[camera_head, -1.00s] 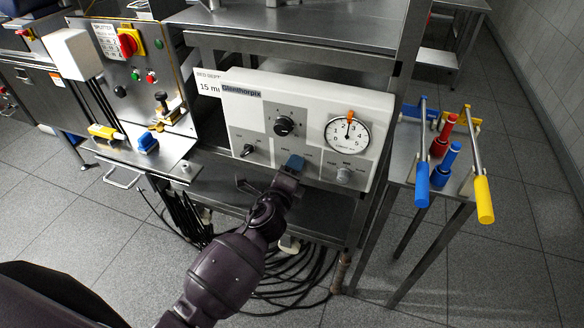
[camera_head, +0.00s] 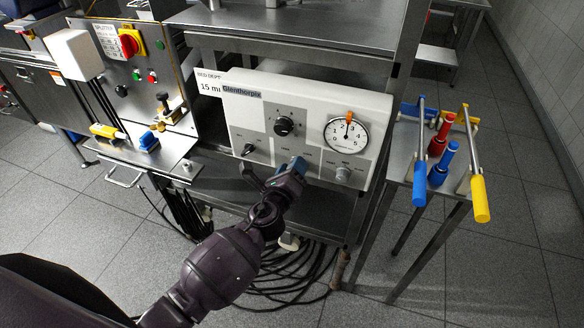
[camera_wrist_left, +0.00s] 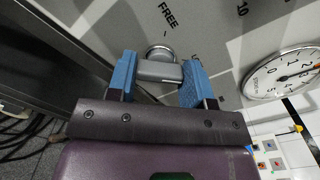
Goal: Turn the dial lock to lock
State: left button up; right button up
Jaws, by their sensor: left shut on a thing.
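The white control panel (camera_head: 265,90) stands on the steel rack, with a black knob, a toggle and a round gauge on its face. My left gripper (camera_head: 288,165) is at the panel's lower middle and hides the dial there from the head. In the left wrist view, a grey dial lock (camera_wrist_left: 158,68) sits between the blue fingertips of the left gripper (camera_wrist_left: 158,82). My right gripper is not in view.
The gauge (camera_head: 347,134) and a small grey knob (camera_head: 343,174) are right of my gripper. A side table (camera_head: 400,165) with blue, red and yellow handles stands at right. A steel machine (camera_head: 140,60) is at left, and black cables (camera_head: 290,285) lie below.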

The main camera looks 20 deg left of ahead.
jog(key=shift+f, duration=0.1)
pick_arm(q)
jog(key=o, duration=0.7)
jog(key=shift+o, duration=1.1)
jog(key=s, duration=1)
jog(key=shift+s+a+b, duration=0.15)
jog(key=shift+s+b, duration=0.2)
jog(key=shift+s, duration=0.05)
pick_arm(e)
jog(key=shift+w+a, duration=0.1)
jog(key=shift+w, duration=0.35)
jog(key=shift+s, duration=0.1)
